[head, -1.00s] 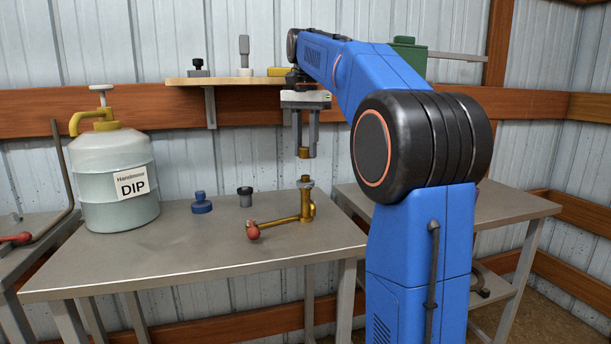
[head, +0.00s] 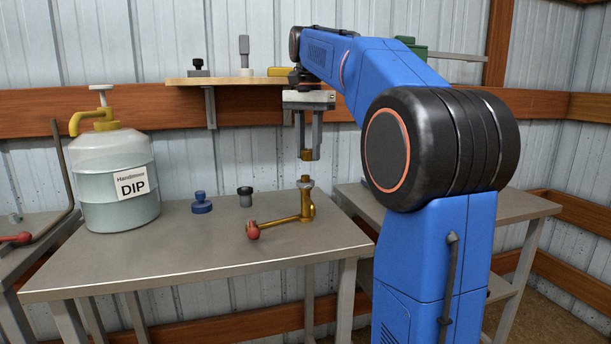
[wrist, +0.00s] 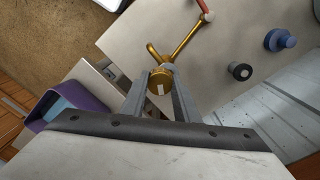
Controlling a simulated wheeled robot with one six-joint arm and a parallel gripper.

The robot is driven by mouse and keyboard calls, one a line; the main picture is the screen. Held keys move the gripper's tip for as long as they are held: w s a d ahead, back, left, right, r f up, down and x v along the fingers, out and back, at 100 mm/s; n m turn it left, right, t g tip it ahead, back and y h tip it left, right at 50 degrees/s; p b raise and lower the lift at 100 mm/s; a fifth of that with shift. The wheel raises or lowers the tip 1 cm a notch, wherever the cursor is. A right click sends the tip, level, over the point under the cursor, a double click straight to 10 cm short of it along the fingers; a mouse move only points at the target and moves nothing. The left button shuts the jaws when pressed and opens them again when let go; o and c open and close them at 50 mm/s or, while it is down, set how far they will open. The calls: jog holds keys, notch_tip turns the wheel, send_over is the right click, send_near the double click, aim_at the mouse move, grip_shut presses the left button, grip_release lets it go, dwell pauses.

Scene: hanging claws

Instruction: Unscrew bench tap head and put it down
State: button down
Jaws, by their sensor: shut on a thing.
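The brass tap head (head: 306,155) is between the fingertips of my gripper (head: 308,150), which is shut on it. In the wrist view the tap head (wrist: 160,82) shows as a round brass cap with a white mark between the fingers. It hangs in the air above the tap body, with a clear gap. The brass tap body (head: 306,205) stands upright on the bench (head: 180,250), with a grey collar on top. Its lever reaches left to a red knob (head: 253,232). The tap body's arm and lever also show in the wrist view (wrist: 180,45).
A blue stoppered piece (head: 202,205) and a dark cup (head: 245,197) stand left of the tap. A large DIP jug (head: 115,180) is at the bench's left. A wall shelf (head: 235,81) is behind. The bench front is clear. A second table (head: 515,205) is at right.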

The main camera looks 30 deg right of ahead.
jog(key=s+a, duration=0.2)
jog(key=s, duration=0.7)
jog(key=shift+a, duration=0.25)
dwell(1.3)
dwell(0.5)
